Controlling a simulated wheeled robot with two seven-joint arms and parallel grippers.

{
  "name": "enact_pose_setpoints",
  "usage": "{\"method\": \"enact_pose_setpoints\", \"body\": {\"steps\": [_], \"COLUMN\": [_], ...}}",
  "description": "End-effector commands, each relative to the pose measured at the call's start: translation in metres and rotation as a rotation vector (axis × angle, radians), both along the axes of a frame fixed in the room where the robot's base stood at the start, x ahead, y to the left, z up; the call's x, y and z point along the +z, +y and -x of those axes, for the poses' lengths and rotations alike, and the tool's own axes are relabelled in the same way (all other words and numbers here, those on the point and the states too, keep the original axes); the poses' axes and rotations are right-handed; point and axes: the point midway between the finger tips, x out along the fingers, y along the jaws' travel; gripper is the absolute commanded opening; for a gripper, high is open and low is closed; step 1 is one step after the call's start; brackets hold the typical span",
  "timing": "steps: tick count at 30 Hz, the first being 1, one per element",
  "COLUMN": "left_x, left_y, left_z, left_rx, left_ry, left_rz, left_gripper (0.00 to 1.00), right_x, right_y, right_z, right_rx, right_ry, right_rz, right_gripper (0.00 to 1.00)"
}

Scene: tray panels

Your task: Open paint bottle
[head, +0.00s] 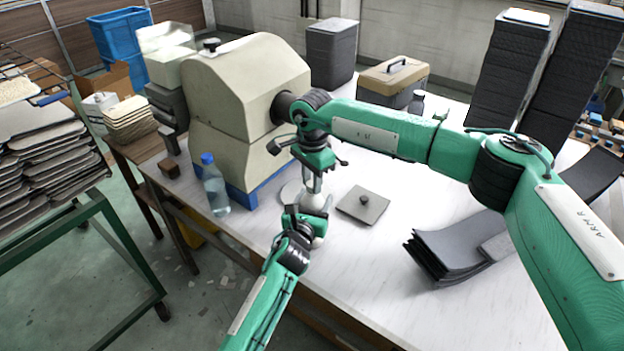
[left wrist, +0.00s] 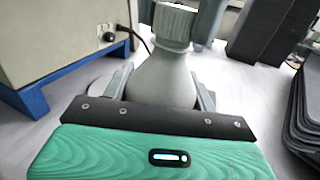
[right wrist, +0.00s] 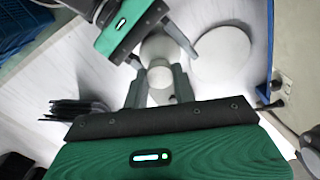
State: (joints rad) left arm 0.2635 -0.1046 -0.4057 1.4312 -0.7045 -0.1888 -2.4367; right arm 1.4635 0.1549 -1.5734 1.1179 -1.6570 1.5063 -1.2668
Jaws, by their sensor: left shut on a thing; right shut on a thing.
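The paint bottle (left wrist: 165,78) is pale grey-white, with a wide body tapering to a ribbed cap (left wrist: 173,24). My left gripper (head: 310,222) is shut on the bottle body, one finger on each side in the left wrist view. My right gripper (head: 313,188) comes from above and is shut on the cap, which shows as a round top between its fingers in the right wrist view (right wrist: 160,77). The cap sits on the bottle's neck. In the head view the grippers hide much of the bottle.
A pale round disc (right wrist: 220,55) lies on the table beside the bottle. A square grey plate with a knob (head: 363,205) lies to the right. A clear water bottle (head: 214,188) and a big beige machine (head: 240,90) stand left. Curved dark panels (head: 455,245) lie front right.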

Motion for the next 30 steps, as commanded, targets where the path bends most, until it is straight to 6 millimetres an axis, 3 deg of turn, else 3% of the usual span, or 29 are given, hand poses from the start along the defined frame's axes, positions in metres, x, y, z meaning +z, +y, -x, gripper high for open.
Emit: {"method": "enact_pose_setpoints", "body": {"steps": [18, 23, 30], "left_x": [0.0002, 0.0002, 0.0002], "left_y": [-0.0004, -0.0004, -0.0003], "left_z": [0.0002, 0.0002, 0.0002], "left_rx": [-0.001, -0.001, -0.001], "left_ry": [-0.001, -0.001, -0.001], "left_rz": [0.001, 0.001, 0.001], "left_gripper": [0.0, 0.0, 0.0], "right_x": [0.0012, 0.0013, 0.0015], "right_y": [-0.0014, -0.0015, -0.0018], "right_z": [-0.001, -0.001, -0.0014], "right_rx": [0.949, 1.079, 1.081], "right_ry": [-0.002, -0.002, -0.002], "right_rz": [0.002, 0.002, 0.002], "right_gripper": [0.0, 0.0, 0.0]}}
